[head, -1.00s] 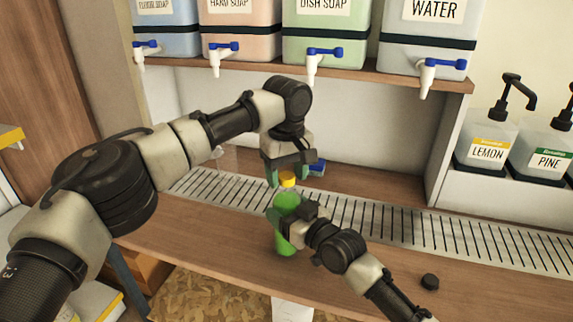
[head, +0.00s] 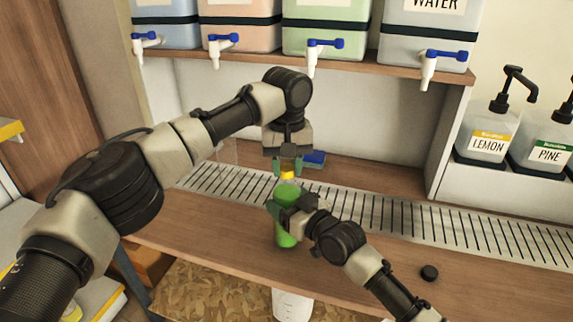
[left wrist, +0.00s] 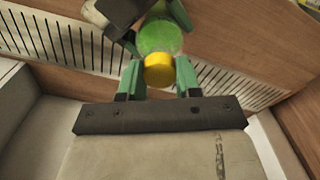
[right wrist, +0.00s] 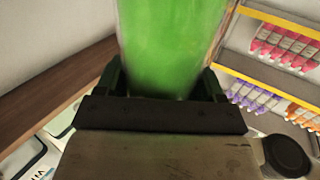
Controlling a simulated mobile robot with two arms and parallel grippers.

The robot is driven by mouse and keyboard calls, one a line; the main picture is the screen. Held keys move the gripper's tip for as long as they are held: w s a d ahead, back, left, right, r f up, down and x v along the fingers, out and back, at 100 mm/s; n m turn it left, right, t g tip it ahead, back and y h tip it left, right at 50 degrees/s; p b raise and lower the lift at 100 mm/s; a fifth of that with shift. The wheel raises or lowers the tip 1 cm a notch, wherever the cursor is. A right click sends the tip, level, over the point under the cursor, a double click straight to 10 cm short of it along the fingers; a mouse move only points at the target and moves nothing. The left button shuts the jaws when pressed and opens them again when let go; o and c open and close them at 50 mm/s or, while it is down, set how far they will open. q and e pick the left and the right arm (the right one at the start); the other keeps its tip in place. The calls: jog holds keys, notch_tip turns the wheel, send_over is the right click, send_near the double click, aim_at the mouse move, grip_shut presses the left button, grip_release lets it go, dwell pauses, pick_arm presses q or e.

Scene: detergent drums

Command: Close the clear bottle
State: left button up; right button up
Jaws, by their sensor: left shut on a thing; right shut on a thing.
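The bottle (head: 286,238) is see-through and full of green; it stands upright near the counter's front. My right gripper (head: 283,207) is shut around its body. The green body fills the space between its fingers in the right wrist view (right wrist: 172,45). A yellow cap (head: 287,175) is at the bottle's top. My left gripper (head: 287,168) comes down from above and is shut on this cap. In the left wrist view the yellow cap (left wrist: 158,69) lies between the green fingertips, in line with the bottle (left wrist: 160,37). I cannot tell whether the cap is fully seated.
A black cap (head: 429,272) lies on the counter at right. A blue object (head: 314,158) lies behind my left gripper. A slotted metal drain strip (head: 400,225) crosses the counter. Drums with taps stand on the shelf above; lemon (head: 488,143) and pine (head: 545,155) pump bottles stand at right.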

pick_arm(q)
jog(key=m, duration=1.5)
jog(key=shift+m, duration=0.4)
jog(key=m, duration=0.4)
jog(key=shift+m, duration=0.4)
jog(key=o, duration=1)
jog(key=shift+r, duration=2.2)
